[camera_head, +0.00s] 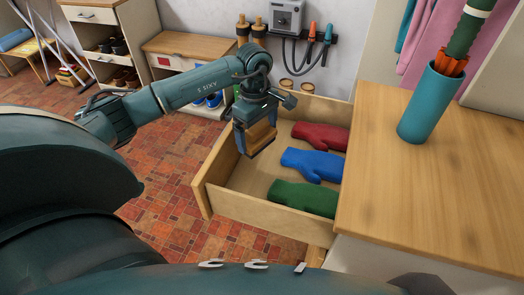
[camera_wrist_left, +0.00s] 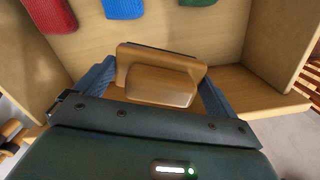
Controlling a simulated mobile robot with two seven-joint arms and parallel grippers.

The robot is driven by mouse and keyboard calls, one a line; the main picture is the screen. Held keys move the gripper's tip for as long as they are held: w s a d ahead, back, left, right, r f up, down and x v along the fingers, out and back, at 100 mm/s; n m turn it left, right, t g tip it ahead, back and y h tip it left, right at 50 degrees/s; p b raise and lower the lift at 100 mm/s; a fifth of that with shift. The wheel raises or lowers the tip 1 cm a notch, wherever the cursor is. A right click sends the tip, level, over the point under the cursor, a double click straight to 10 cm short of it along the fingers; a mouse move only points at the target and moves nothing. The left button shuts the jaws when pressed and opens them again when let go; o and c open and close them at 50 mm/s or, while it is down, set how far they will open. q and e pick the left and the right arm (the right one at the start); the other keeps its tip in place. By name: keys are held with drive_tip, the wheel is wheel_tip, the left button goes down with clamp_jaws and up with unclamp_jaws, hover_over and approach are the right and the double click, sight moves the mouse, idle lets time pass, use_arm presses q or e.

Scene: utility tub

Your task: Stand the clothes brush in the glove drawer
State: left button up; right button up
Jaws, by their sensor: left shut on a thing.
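My left gripper (camera_head: 257,141) is shut on the clothes brush (camera_head: 261,136), a brown wooden block with a darker edge. In the left wrist view the brush (camera_wrist_left: 160,78) sits between the two blue-grey fingers of the gripper (camera_wrist_left: 158,85). It is over the open glove drawer (camera_head: 262,212), at the drawer's left part. I cannot tell whether the brush touches the drawer floor. A red mitten (camera_head: 320,136), a blue mitten (camera_head: 314,164) and a green mitten (camera_head: 304,198) lie in the drawer to the right of the brush. My right gripper is not in view.
The wooden cabinet top (camera_head: 420,190) is right of the drawer and carries a teal holder (camera_head: 428,105) with an umbrella. A wall unit (camera_head: 287,17) with hoses and a low cabinet (camera_head: 190,47) stand behind. Bare drawer floor lies left of the mittens.

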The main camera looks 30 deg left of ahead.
use_arm(q)
drive_tip(key=shift+f, duration=3.85)
drive_tip(key=shift+f, duration=0.15)
drive_tip(key=o, duration=0.7)
drive_tip(key=shift+o, duration=0.2)
drive_tip(key=r, duration=1.2)
drive_tip(key=shift+w+a+r, duration=0.1)
drive_tip(key=shift+a+r, duration=0.05)
drive_tip(key=shift+a, duration=0.1)
